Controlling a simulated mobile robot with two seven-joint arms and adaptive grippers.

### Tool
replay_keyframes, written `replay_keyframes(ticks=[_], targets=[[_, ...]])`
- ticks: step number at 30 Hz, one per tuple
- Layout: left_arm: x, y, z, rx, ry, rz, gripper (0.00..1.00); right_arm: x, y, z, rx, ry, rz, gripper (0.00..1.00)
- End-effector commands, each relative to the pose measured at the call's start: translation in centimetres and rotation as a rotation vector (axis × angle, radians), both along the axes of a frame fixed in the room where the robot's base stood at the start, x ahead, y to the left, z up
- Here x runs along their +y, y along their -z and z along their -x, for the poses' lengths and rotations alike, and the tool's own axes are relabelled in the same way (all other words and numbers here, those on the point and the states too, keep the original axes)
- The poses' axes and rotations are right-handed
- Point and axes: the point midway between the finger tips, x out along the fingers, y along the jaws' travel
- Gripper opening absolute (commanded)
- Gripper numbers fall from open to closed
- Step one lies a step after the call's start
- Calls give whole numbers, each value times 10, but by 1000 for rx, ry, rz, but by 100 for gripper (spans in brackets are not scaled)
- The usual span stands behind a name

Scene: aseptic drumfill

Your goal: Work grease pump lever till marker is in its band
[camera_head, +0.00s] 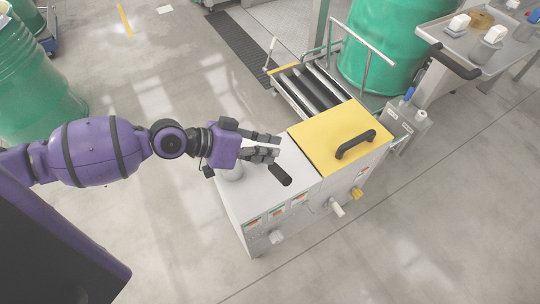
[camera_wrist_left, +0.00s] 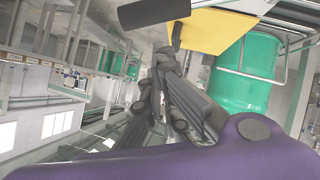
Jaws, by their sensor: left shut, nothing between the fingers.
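My left gripper (camera_head: 272,147) is shut and empty above the white cabinet top (camera_head: 293,163). Its fingers also show shut in the left wrist view (camera_wrist_left: 167,58). A black cylinder, likely this grip, crosses the top of the left wrist view (camera_wrist_left: 153,12). A pale round pump body (camera_head: 230,172) is partly hidden under my wrist. Small red and green labels (camera_head: 275,213) line the cabinet front; no marker can be read. My right gripper is not in view.
A yellow lid (camera_head: 328,136) with a black handle (camera_head: 355,144) covers the cabinet's right part. White knobs (camera_head: 337,209) stick out in front. A roller conveyor (camera_head: 308,87) and green drum (camera_head: 381,50) stand behind. Open floor lies left and in front.

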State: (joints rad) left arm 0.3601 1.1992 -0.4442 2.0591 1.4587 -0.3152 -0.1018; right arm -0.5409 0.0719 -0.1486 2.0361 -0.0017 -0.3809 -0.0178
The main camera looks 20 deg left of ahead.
Motion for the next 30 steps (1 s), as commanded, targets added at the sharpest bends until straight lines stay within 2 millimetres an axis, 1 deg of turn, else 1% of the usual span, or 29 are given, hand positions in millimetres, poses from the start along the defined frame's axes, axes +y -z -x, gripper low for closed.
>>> replay_keyframes(ticks=[1,3,7,13,19,30], targets=[[-4,7,1,3,0,2,0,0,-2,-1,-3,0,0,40],[-6,14,2,3,-2,2,0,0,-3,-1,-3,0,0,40],[-10,22,3,3,-2,0,0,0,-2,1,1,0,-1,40],[-11,25,4,2,0,-1,0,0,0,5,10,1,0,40],[-11,25,4,2,0,-1,0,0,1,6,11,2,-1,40],[-9,31,3,-38,-1,-51,0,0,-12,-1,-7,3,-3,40]])
